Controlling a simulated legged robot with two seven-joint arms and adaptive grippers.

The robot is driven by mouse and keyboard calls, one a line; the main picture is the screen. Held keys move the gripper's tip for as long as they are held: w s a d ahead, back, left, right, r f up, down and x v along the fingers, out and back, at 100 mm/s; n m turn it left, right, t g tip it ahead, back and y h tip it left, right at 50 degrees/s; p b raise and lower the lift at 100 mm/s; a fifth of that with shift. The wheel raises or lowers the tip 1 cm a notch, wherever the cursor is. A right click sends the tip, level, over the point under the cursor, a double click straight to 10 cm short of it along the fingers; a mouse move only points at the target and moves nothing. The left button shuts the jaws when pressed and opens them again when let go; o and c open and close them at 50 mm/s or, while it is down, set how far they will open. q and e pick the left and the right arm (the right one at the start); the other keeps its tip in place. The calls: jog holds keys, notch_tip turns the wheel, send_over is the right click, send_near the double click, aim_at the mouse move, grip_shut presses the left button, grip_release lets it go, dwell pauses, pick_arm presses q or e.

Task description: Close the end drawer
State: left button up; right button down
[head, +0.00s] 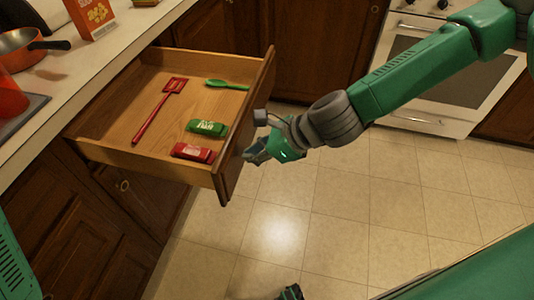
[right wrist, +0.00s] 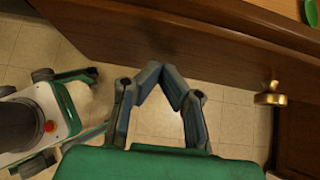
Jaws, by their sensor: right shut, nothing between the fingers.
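The end drawer (head: 232,150) is pulled well out from the counter, its dark wooden front facing right. Inside its light wood box lie a red slotted spatula (head: 173,87), a green spoon (head: 227,84), a green packet (head: 207,128) and a red packet (head: 194,152). My right gripper (head: 254,153) is just outside the drawer front, with nothing in it. In the right wrist view its fingertips (right wrist: 166,71) come together below the dark drawer front (right wrist: 180,40); I cannot tell if they touch it. My left gripper does not show clearly.
A counter (head: 60,85) with a copper pan (head: 18,48) and an orange box (head: 90,15) runs along the left. A white oven (head: 440,75) stands at the back right. A brass knob (right wrist: 270,99) shows in the right wrist view. Tiled floor (head: 310,220) is open in front.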

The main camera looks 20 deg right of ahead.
jog(key=shift+w+a, duration=0.1)
jog(key=shift+a, duration=0.1)
jog(key=shift+w, duration=0.1)
